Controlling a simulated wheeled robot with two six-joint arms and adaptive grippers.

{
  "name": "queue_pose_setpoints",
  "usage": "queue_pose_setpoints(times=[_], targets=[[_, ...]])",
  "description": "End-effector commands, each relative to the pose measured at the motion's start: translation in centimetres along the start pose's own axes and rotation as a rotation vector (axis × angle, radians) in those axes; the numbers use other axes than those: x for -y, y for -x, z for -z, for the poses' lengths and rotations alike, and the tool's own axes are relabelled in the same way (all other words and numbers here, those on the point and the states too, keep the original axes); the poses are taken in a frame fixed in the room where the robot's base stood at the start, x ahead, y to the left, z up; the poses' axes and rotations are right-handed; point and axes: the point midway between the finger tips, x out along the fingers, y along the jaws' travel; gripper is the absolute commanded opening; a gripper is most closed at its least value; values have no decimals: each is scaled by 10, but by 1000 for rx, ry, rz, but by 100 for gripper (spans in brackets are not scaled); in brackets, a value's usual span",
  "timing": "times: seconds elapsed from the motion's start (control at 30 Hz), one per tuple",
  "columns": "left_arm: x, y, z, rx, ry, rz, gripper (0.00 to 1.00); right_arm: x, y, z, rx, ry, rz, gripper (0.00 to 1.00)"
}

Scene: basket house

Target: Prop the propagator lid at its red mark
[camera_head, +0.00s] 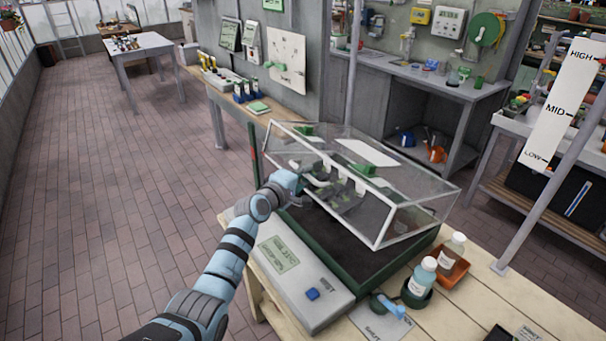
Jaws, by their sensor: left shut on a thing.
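The propagator's clear lid (410,207) has a pale frame and green vents, and is tilted open above the dark soil tray (340,243) in its green base. My left gripper (291,183) is shut at the lid's front edge, by the white handle (316,184); its fingertips are partly hidden. A red mark (253,141) shows on an upright strip at the lid's left rear. The grey control unit (292,281) with a display and a blue button is in front of the base. My right gripper is not in view.
A blue-handled tool (391,305) and a card lie nearby. A scale board (556,110) reads HIGH, MID, LOW. The bench front right has bare wood (470,305).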

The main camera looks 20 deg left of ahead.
Motion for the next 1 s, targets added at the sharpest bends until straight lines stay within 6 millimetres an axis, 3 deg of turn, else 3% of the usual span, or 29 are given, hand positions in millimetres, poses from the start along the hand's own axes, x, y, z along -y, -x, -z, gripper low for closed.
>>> queue_pose_setpoints(times=[0.07, 0.47, 0.57, 0.9, 1.0], targets=[[0, 0, 0, -1, -1, 0, 20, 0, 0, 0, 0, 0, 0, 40], [1, 4, 0, 1, -3, 0, 20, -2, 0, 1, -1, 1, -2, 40], [2, 18, 0, 0, -4, 0, 20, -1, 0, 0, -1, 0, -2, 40], [1, 103, 1, -1, -5, 1, 20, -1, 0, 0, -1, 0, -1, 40], [1, 117, 1, -1, -2, 2, 20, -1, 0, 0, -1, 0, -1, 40]])
